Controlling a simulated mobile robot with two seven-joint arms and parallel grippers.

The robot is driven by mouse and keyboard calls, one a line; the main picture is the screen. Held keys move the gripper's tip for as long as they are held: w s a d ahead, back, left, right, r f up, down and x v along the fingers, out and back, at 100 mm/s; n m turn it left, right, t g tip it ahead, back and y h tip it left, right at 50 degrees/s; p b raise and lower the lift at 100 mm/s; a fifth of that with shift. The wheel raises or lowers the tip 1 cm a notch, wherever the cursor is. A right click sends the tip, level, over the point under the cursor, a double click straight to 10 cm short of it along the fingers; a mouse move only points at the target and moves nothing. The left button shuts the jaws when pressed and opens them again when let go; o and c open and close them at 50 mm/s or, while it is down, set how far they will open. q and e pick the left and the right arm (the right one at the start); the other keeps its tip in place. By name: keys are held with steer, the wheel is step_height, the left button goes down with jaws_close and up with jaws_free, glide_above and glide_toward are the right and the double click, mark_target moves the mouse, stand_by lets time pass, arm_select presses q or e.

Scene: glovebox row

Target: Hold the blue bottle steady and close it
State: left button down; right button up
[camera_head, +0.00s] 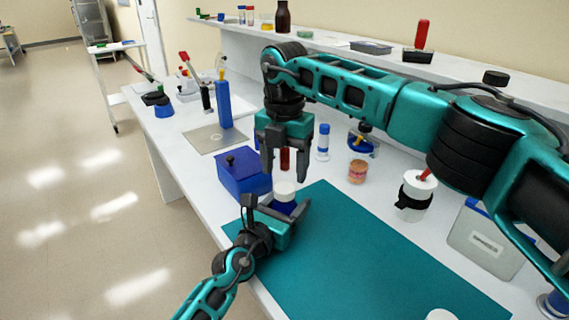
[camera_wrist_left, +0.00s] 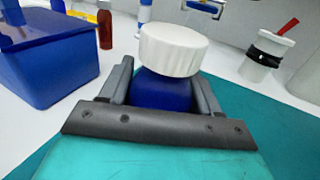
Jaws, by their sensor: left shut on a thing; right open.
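The blue bottle (camera_head: 285,208) stands near the back left edge of the teal mat. Its white cap (camera_head: 284,188) sits on its top; the bottle (camera_wrist_left: 165,92) and the cap (camera_wrist_left: 172,50) also show in the left wrist view. I cannot tell whether the cap is tight. My left gripper (camera_head: 276,210) is shut around the bottle's body, below the cap, with a finger on each side. My right gripper (camera_head: 286,175) points down above the cap, its fingers apart and empty. A gap shows between its fingertips and the cap in the head view.
A dark blue box (camera_head: 243,174) stands close to the left of the bottle. A small red-brown bottle (camera_head: 285,160) stands behind it. A pink-banded jar (camera_head: 357,171) and a white cup with a black band (camera_head: 415,195) are to the right. The teal mat (camera_head: 370,250) is mostly clear.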

mark_target(285, 187)
steer(key=n, duration=0.2)
steer(key=r+n, duration=0.1)
steer(key=n, duration=0.1)
steer(key=shift+n, duration=0.4)
steer(key=n, duration=0.2)
steer(key=r+n, duration=0.1)
steer(key=shift+n, duration=0.4)
steer(key=n, duration=0.3)
steer(key=shift+r, duration=0.3)
steer(key=n, duration=0.2)
steer(key=r+n, duration=0.1)
steer(key=n, duration=0.2)
step_height(285, 187, down, 8)
steer(key=shift+f, duration=0.1)
